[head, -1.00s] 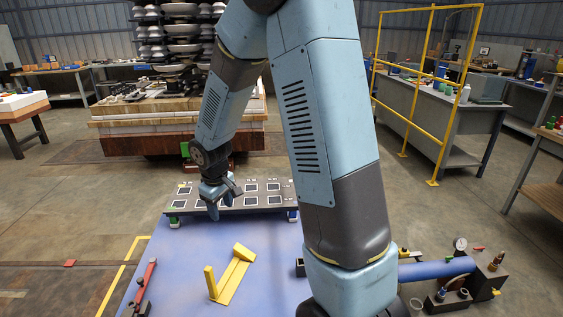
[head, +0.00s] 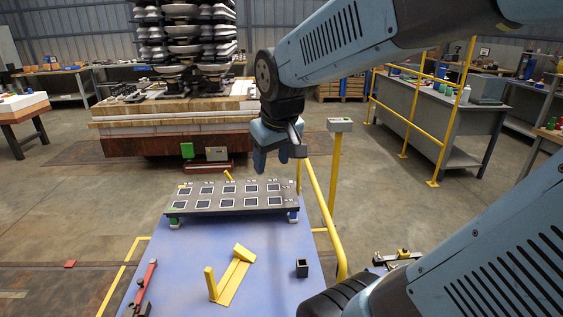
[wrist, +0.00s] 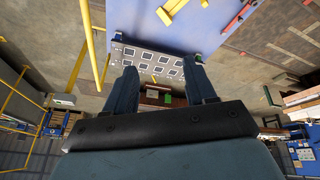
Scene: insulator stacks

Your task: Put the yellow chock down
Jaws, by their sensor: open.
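The yellow chock (head: 234,275) lies on the blue tabletop (head: 185,262), left of centre in the head view. It has a flat strip with an upright post at its near end and a raised block at its far end. In the wrist view a part of the chock (wrist: 172,10) shows at the top edge. My gripper (head: 270,164) is open and empty, raised above the far edge of the black panel, well apart from the chock. Its two fingers (wrist: 162,68) are spread in the wrist view with nothing between them.
The black panel with white-edged squares (head: 232,197) lies at the blue top's far end. A red bar tool (head: 146,288) is at the left edge, a small dark block (head: 302,267) at the right. A yellow rail (head: 325,215) and a post with a grey box (head: 340,125) stand right.

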